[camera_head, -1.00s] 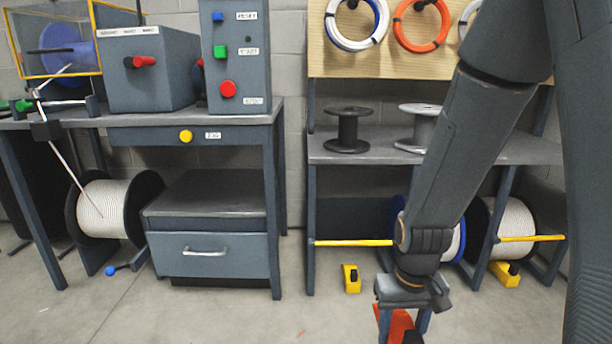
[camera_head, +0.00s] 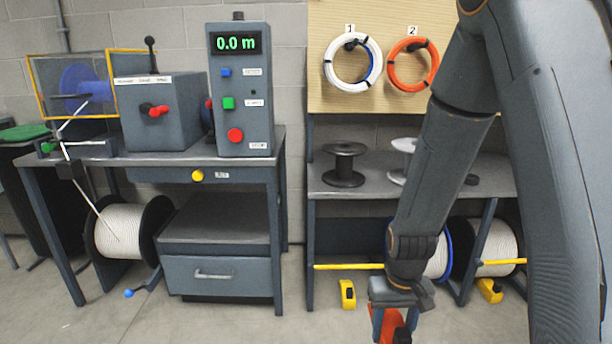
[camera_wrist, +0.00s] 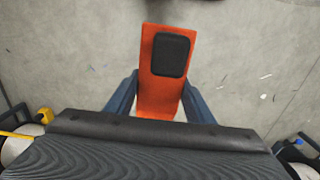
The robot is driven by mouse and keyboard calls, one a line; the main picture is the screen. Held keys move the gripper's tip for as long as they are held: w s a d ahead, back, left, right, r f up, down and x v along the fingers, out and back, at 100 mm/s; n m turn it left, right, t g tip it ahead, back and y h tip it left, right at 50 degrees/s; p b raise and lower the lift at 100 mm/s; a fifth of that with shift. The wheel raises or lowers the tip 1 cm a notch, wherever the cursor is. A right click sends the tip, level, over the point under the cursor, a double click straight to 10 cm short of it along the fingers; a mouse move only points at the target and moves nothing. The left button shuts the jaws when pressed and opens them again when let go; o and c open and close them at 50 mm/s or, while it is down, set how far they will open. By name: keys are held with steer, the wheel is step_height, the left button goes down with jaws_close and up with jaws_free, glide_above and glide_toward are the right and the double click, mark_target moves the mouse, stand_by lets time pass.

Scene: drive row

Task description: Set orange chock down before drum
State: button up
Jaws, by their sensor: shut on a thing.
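My gripper (camera_head: 394,318) is shut on the orange chock (camera_head: 389,330), low in front of the right-hand rack in the head view. In the wrist view the orange chock (camera_wrist: 157,92), with a black pad on top, sits between the two blue-grey fingers of my gripper (camera_wrist: 160,102). Whether it touches the floor is unclear. A white drum with a blue rim (camera_head: 437,262) lies behind my arm under the rack, partly hidden. Another white drum (camera_head: 497,245) stands to its right. A third drum (camera_head: 120,232) is under the left bench.
Yellow chocks lie on the floor by the rack, one left (camera_head: 347,294) and one right (camera_head: 490,291). A yellow bar (camera_head: 347,267) crosses the rack front. The left bench (camera_head: 275,230) carries a control box (camera_head: 240,90) reading 0.0 m. Floor in front is open.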

step_height(320, 180, up, 12)
steer(key=s+p, duration=0.1)
steer(key=p, duration=1.6)
steer(key=shift+s, duration=0.35)
